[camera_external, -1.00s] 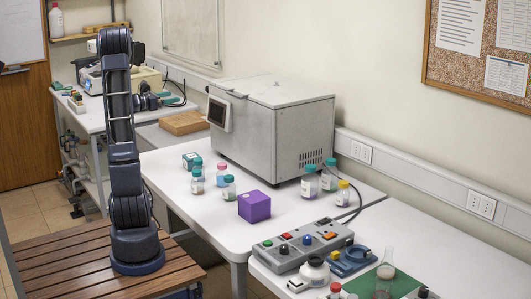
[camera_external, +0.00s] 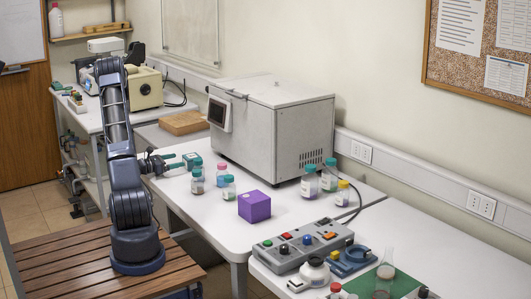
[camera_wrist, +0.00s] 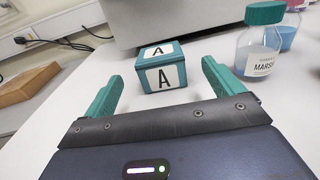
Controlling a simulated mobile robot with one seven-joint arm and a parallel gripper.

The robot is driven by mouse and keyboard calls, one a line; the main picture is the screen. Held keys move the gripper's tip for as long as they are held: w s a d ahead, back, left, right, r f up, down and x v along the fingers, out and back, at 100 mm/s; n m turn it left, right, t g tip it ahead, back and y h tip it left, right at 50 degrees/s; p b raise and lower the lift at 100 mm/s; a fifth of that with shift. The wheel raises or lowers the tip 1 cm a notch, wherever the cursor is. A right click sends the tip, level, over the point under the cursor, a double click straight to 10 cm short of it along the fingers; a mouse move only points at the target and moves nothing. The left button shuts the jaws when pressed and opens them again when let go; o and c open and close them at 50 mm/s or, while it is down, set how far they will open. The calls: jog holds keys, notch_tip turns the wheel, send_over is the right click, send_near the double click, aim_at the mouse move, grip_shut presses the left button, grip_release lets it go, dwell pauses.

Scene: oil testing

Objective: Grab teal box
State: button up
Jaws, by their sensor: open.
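The teal box (camera_wrist: 157,53) sits on the white table, with white panels marked with a black "A" on its top and front. In the wrist view it is just beyond and between the fingertips. My gripper (camera_wrist: 161,78) is open, its two teal fingers spread and empty, low over the table. In the external view my gripper (camera_external: 178,164) reaches in from the left at the box (camera_external: 192,159), which the teal fingers partly overlap. I cannot tell whether any finger touches it.
Capped bottles (camera_external: 197,180) stand just right of the box, one (camera_wrist: 258,50) near my right finger. A purple cube (camera_external: 254,206) is nearer the front. A large grey machine (camera_external: 272,130) stands behind. A brown box (camera_external: 183,123) is behind left.

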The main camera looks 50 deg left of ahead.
aim_at(195, 155)
jog(key=shift+f, duration=0.35)
jog(key=shift+w, duration=0.2)
jog(key=w, duration=0.7)
jog(key=w+d, duration=0.1)
jog(key=w, duration=0.2)
jog(key=shift+w+r, duration=0.15)
jog(key=shift+w, duration=0.05)
jog(key=c, duration=1.1)
